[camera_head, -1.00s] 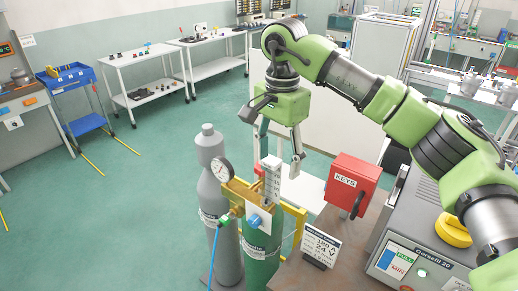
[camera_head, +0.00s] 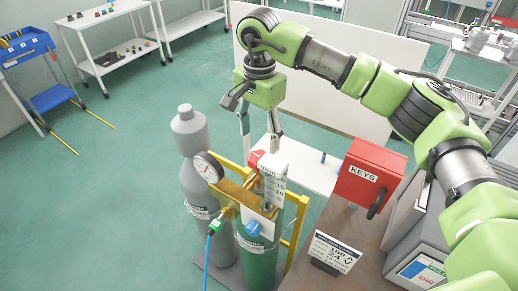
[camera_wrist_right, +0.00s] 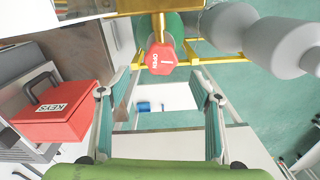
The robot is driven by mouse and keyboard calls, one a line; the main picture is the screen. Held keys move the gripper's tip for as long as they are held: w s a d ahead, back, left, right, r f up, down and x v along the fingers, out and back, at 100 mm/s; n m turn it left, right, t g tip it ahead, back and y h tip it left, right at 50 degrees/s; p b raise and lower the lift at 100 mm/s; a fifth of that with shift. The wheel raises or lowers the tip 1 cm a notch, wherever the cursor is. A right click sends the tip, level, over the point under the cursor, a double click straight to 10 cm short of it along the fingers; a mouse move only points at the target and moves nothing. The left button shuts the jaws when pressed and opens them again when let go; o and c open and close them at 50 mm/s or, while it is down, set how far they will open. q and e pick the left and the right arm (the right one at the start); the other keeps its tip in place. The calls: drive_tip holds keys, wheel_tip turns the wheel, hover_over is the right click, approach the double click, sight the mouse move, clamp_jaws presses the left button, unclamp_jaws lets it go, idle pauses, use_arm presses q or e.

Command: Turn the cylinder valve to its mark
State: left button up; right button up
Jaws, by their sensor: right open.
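The cylinder valve is a red knob (camera_wrist_right: 160,58) marked "OPEN" in the right wrist view, on top of the green cylinder (camera_head: 257,262). In the head view only a bit of red (camera_head: 256,158) shows behind the white scale plate (camera_head: 273,179). My right gripper (camera_head: 259,147) is open and empty just above and behind the valve. In the right wrist view its two fingers (camera_wrist_right: 159,93) stand wide apart, and the knob lies beyond them, not between them. My left gripper is not in view.
A pressure gauge (camera_head: 208,167) and brass regulator sit beside the valve. A red KEYS box (camera_head: 368,172) and a sign (camera_head: 334,252) stand on the bench at right. Open floor lies left.

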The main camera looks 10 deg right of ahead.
sight(259, 157)
drive_tip(key=f+p, duration=0.1)
drive_tip(key=f, duration=0.2)
drive_tip(key=f+p, duration=0.1)
drive_tip(key=f, duration=0.3)
drive_tip(key=shift+w, duration=0.2)
drive_tip(key=shift+f, duration=0.3)
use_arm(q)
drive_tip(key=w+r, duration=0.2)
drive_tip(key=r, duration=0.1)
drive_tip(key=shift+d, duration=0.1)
use_arm(e)
drive_tip(key=c, duration=1.1)
